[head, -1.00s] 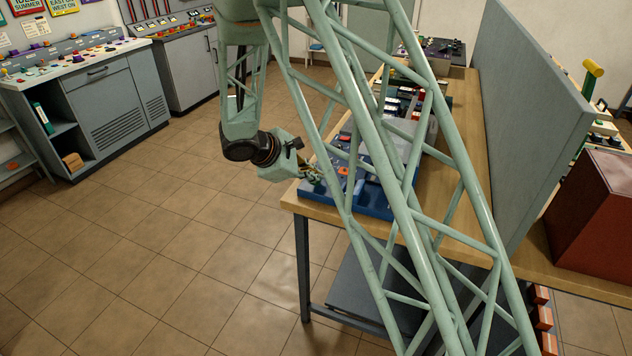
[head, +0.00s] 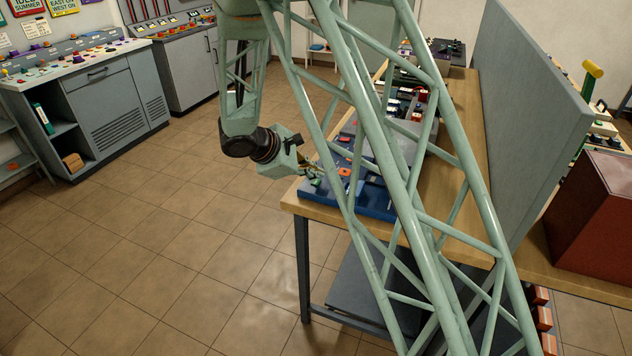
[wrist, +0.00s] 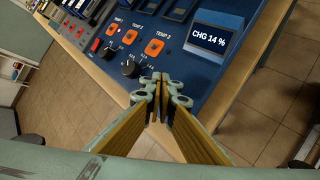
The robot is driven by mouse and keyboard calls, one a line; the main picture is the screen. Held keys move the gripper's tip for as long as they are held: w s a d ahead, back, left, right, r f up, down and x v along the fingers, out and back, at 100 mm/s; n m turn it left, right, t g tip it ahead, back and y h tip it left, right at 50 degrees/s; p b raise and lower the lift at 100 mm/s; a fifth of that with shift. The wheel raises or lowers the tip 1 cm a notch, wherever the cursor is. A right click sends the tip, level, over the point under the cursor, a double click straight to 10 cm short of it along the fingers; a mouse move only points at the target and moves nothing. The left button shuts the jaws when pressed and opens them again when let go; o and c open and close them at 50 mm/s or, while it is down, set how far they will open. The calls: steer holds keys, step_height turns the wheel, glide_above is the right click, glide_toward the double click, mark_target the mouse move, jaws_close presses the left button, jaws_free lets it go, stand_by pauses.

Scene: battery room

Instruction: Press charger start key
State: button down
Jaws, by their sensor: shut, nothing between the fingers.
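The charger is a blue panel (head: 375,203) on the near end of the wooden bench; in the wrist view its blue face (wrist: 205,70) fills the upper middle. Its screen (wrist: 208,39) reads "CHG 14 %". Orange keys, apparently labelled TEMP, include one (wrist: 154,47) near the screen. Two black knobs (wrist: 131,68) sit near the panel's edge. A green key (head: 316,182) shows at the panel's near left corner in the head view; I cannot make it out in the wrist view. My gripper (wrist: 163,82) is shut and empty, its tips (head: 315,171) just above the green key.
The wooden bench (head: 450,172) carries more equipment behind the panel. A grey partition (head: 525,110) runs along the bench. Consoles (head: 110,95) stand at the left wall. The tiled floor (head: 170,240) left of the bench is clear.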

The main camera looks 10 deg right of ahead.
mark_target(316, 182)
steer(key=shift+r, duration=0.1)
stand_by(0.3)
steer(key=shift+r+p, duration=1.1)
steer(key=shift+r, duration=1.35)
